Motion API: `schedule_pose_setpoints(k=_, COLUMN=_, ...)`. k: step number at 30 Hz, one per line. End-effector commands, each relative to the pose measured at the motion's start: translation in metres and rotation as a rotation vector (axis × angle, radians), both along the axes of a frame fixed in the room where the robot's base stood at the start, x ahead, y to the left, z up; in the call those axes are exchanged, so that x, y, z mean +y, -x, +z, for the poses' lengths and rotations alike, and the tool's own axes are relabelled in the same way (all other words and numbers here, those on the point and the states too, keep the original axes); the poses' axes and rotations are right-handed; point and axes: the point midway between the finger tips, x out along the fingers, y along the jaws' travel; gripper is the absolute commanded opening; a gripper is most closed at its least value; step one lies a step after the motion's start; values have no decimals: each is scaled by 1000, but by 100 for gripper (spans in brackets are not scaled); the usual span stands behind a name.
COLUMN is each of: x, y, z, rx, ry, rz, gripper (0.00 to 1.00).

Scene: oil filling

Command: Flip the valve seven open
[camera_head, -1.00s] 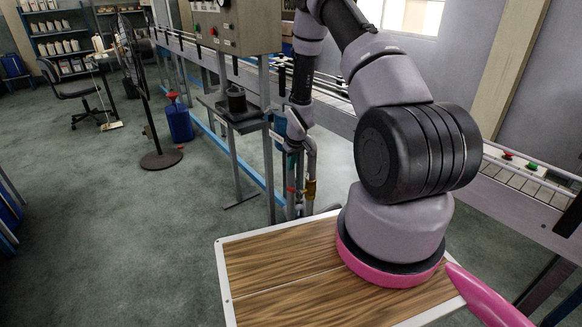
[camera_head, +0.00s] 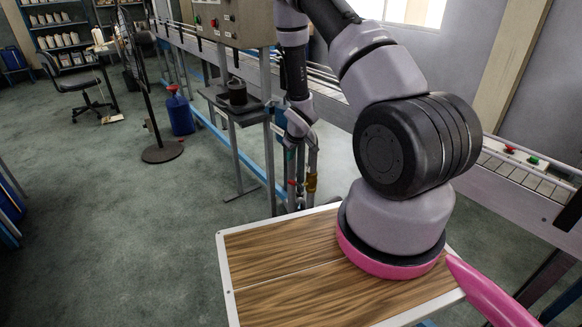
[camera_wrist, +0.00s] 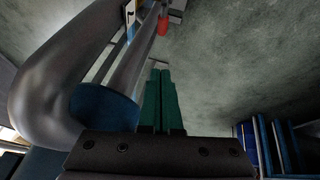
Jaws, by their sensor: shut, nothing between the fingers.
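My gripper shows in the wrist view as two green fingers (camera_wrist: 161,98) pressed together, with nothing between them. A bent grey pipe (camera_wrist: 62,62) stands just left of the fingers, with a round blue part (camera_wrist: 103,106) close beside them. A small red part (camera_wrist: 163,25), possibly a valve handle, lies beyond the fingertips, apart from them. In the head view my gripper end is at the upright pipes, mostly hidden by my wrist.
A control box (camera_head: 230,22) stands above the pipes, with a stand holding a dark container (camera_head: 237,92) below left. A conveyor (camera_head: 520,170) runs behind my arm. A fan (camera_head: 160,150) and a blue jug (camera_head: 180,115) stand left. Open floor lies left.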

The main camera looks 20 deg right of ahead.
Motion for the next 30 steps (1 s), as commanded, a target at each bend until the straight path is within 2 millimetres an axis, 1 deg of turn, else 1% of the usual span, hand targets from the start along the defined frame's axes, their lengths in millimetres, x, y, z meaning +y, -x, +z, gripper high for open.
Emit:
schedule_pose_setpoints(k=5, x=0, y=-13, z=-30, rx=3, ry=1, rz=1, gripper=0)
schedule_pose_setpoints(k=9, x=0, y=-26, z=-58, rx=3, ry=1, rz=1, gripper=0)
schedule_pose_setpoints(k=14, x=0, y=-41, z=-87, rx=2, ry=0, rz=1, gripper=0)
schedule_pose_setpoints(k=16, x=-5, y=-35, z=-97, rx=5, ry=1, rz=0, gripper=0)
schedule_pose_setpoints(k=21, x=-10, y=-32, z=-113, rx=1, ry=0, rz=0, gripper=0)
schedule_pose_setpoints(k=25, x=-12, y=-30, z=-118, rx=1, ry=0, rz=0, gripper=0)
schedule_pose_setpoints(k=30, x=-12, y=-30, z=-119, rx=1, ry=0, rz=0, gripper=0)
